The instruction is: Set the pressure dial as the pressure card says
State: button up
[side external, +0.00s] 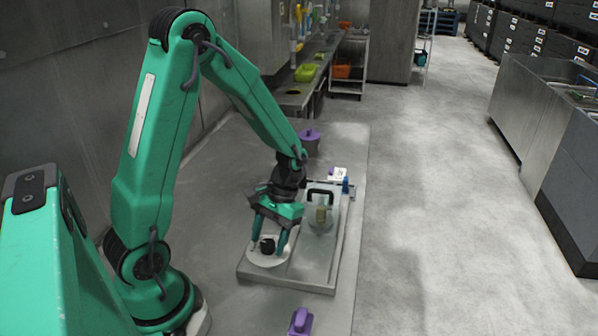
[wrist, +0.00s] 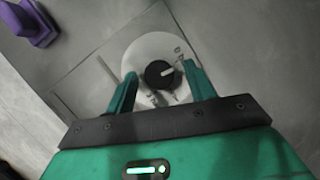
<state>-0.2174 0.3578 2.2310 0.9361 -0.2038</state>
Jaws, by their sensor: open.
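The pressure dial is a black knob (side external: 267,245) on a round white plate (side external: 258,261), set in the near end of a grey panel. In the wrist view the knob (wrist: 155,75) carries a white pointer mark aimed right and slightly up. My gripper (side external: 269,248) is open with one finger on each side of the knob; a gap shows between fingers and knob in the wrist view (wrist: 161,72). A small white card (side external: 339,173) stands beyond the panel; its print is unreadable and I cannot tell if it is the pressure card.
A clear cover with a black handle (side external: 320,193) and a blue part (side external: 346,186) are at the panel's far end. A purple object (side external: 300,322) stands nearer, and a purple-lidded pot (side external: 310,142) behind. The bench (side external: 215,235) left of the panel is bare.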

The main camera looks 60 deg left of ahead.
jog(key=c, duration=0.9)
jog(key=shift+c, duration=0.2)
jog(key=shift+m, duration=2)
jog(key=shift+d, duration=0.1)
jog(key=o, duration=0.9)
jog(key=shift+o, duration=0.2)
jog(key=shift+w+r, duration=0.1)
jog(key=shift+r, duration=0.05)
jog(key=v, duration=0.7)
jog(key=shift+r, duration=0.25)
